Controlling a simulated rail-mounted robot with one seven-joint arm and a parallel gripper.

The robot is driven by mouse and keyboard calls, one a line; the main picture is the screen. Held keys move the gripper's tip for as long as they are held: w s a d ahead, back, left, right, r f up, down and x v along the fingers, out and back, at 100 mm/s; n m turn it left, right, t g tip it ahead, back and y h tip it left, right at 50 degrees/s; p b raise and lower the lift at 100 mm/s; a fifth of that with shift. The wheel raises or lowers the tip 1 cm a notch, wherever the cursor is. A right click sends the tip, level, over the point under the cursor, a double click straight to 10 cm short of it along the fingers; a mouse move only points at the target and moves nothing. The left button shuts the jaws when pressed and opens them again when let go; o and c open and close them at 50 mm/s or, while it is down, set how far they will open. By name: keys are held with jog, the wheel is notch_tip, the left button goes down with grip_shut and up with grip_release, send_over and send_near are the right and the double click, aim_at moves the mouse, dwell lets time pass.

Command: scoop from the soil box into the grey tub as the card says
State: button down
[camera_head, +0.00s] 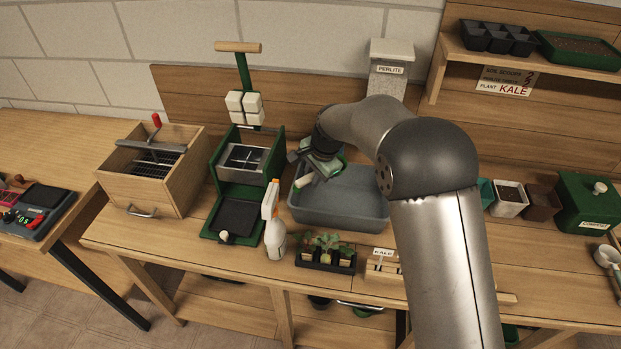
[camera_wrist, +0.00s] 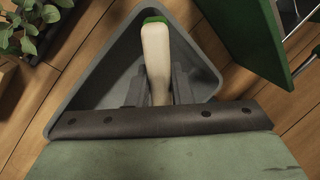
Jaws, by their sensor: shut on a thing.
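The grey tub (camera_head: 340,212) stands on the bench in the head view, partly behind my arm. My gripper (camera_head: 308,178) is above its left end, shut on a cream handle with a green end. The cream handle (camera_wrist: 156,62) stands between the jaws in the wrist view, with the tub (camera_wrist: 95,90) below. The tool's working end and any load are hidden. The visible tub floor looks bare. The card (camera_head: 506,81) under the right shelf lists soil scoops, perlite and "plant KALE"; its numbers are too small to read surely. I cannot tell which container is the soil box.
A wooden box (camera_head: 143,193) and a green press (camera_head: 222,195) stand left of the tub. A spray bottle (camera_head: 274,232) and seedling tray (camera_head: 325,262) are in front. A perlite bin (camera_head: 389,83) stands behind. A green box (camera_head: 588,213) and pots (camera_head: 509,198) are right.

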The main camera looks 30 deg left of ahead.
jog(key=f+y+b, duration=0.1)
jog(key=b, duration=0.1)
jog(key=shift+a+b, duration=0.15)
jog(key=shift+b, duration=0.15)
jog(key=y+b, duration=0.1)
jog(key=b, duration=0.4)
jog(key=r+y+b, duration=0.1)
jog(key=y+b, duration=0.1)
jog(key=b, duration=0.3)
jog(key=shift+t+b, duration=0.3)
jog(key=shift+b, duration=0.1)
jog(key=t+y+b, duration=0.1)
jog(key=y+b, duration=0.1)
jog(key=b, duration=0.6)
jog(key=d+r+m+y+b, duration=0.1)
jog(key=y+b, duration=0.1)
jog(key=b, duration=0.7)
jog(key=d+m+t+y+b, duration=0.1)
jog(key=y+b, duration=0.2)
jog(key=b, duration=0.6)
jog(key=shift+w+r+t, duration=0.15)
jog(key=shift+t, duration=0.15)
jog(key=shift+r+b, duration=0.25)
jog(key=shift+b, duration=0.35)
jog(key=shift+r, duration=0.1)
